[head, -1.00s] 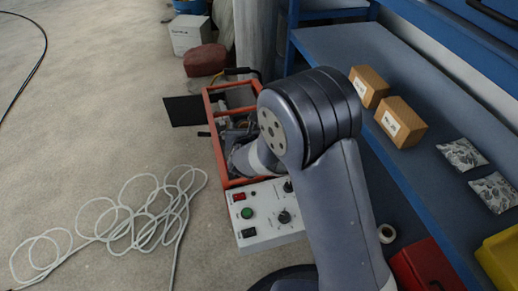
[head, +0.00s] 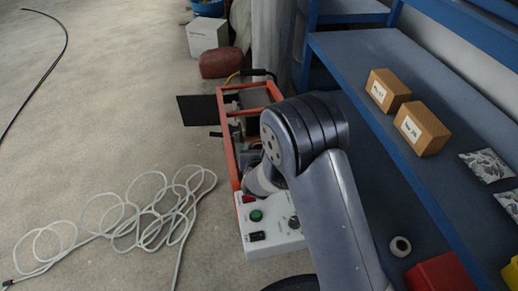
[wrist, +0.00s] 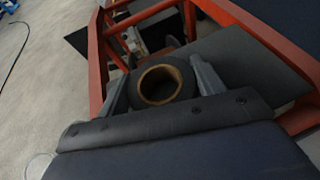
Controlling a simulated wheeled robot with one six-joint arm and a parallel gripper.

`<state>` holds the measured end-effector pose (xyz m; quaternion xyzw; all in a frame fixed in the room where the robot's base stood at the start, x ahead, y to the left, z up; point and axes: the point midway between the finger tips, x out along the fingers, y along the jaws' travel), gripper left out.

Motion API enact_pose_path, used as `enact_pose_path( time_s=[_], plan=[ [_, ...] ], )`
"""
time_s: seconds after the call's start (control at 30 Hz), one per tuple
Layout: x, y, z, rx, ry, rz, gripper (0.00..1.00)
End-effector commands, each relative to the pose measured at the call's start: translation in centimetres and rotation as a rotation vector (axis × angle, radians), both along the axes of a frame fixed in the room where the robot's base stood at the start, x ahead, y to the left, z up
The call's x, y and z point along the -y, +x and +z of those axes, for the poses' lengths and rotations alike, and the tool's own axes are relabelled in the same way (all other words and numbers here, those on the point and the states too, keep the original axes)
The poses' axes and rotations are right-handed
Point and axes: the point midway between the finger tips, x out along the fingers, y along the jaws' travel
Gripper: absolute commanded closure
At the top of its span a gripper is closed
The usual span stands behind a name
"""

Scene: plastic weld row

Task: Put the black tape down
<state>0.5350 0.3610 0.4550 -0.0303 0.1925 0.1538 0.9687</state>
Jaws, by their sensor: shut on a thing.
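The black tape (wrist: 187,92) is a dark roll with a brown core ring, in the middle of the wrist view. My gripper (wrist: 163,80) is shut on it, with one grey finger on each side of the roll. The roll's open core faces the camera. Orange frame bars surround the gripper in the wrist view, and a dark flat panel (wrist: 235,75) lies beside and beyond the right finger. In the head view, my arm hides the gripper and the tape. I cannot tell whether the tape touches anything below.
The orange frame (head: 228,150) stands on the floor, with a white control box (head: 262,238) at its near end. A blue shelf (head: 345,60) runs along the right with two cardboard boxes (head: 421,128). White cable (head: 130,215) lies at left.

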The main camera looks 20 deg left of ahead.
Motion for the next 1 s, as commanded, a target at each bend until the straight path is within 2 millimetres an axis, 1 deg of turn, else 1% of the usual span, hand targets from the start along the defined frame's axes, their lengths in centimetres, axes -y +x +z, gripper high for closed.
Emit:
enact_pose_path(
  time_s=[0.07,0.1,0.33,0.57,0.7,0.87,1.0],
  plan=[
    [0.0,0.0,-0.4,0.000,0.000,0.000,0.59],
    [0.0,0.0,-0.2,0.000,0.000,0.000,0.33],
    [0.0,0.0,-0.2,0.000,0.000,0.000,0.15],
    [0.0,0.0,-0.2,0.000,0.000,0.000,0.14],
    [0.0,0.0,0.4,0.000,0.000,0.000,0.14],
    [0.7,-2.5,1.4,-0.001,-0.003,0.003,0.14],
    [1.6,-5.3,2.7,-0.001,-0.003,0.003,0.14]
  ],
)
